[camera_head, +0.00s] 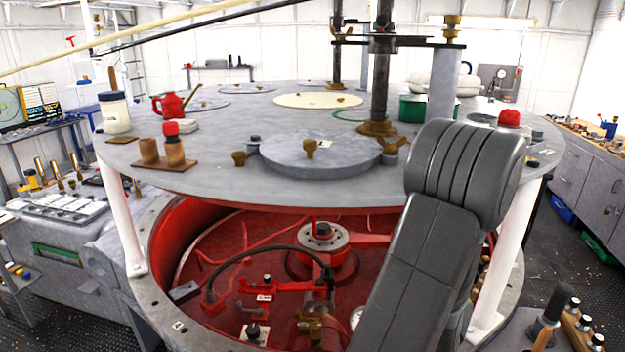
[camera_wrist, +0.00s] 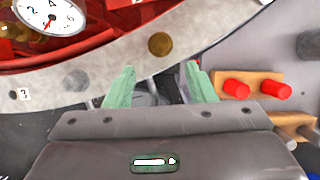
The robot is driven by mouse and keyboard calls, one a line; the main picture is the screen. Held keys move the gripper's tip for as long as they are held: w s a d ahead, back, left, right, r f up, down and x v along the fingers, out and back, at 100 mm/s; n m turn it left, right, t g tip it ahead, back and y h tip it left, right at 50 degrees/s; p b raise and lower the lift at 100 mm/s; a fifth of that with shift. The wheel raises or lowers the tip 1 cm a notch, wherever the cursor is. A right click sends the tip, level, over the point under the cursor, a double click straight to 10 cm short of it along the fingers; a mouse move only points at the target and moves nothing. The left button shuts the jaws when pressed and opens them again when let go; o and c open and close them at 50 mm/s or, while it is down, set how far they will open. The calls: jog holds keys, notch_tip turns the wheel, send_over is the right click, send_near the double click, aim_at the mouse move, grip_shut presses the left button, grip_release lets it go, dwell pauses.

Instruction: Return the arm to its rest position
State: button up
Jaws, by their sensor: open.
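My gripper (camera_wrist: 158,88) shows in the wrist view with its two pale green fingers spread apart. Nothing is between the fingertips. Below and beyond it are the grey rim (camera_wrist: 215,35) of the round machine and part of a dark grey surface. In the head view my dark grey arm rises in front of the machine at the lower right and bends at a rounded joint. My gripper is hidden in that view.
A round grey table top (camera_head: 220,150) stands over the red machine interior (camera_head: 230,260), carried on white posts (camera_head: 508,255). A red teapot (camera_head: 170,104) and a white jar (camera_head: 114,113) stand on it. Two red-capped pegs (camera_wrist: 236,89) sit in a wooden block near my right finger. A dial gauge (camera_wrist: 48,16) is at upper left.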

jog(key=b+x, duration=0.5)
jog(key=x, duration=0.5)
jog(key=shift+r+m+b, duration=0.15)
jog(key=shift+m+b, duration=0.25)
jog(key=shift+s+a+r+m+h+b, duration=0.1)
jog(key=shift+a+m+h+b, duration=0.1)
jog(key=shift+m+h+b, duration=0.55)
jog(key=m+b, duration=0.1)
jog(key=m, duration=0.1)
jog(key=shift+m+g+h, duration=0.25)
jog(key=shift+m+g, duration=0.05)
jog(key=shift+m, duration=0.05)
jog(key=m+g+h+b, duration=0.1)
jog(key=m+b, duration=0.1)
jog(key=m, duration=0.1)
jog(key=shift+a+m, duration=0.15)
jog(key=shift+m, duration=0.15)
jog(key=shift+r+m+g+b, duration=0.1)
jog(key=shift+m+g+b, duration=0.35)
jog(key=shift+m, duration=0.65)
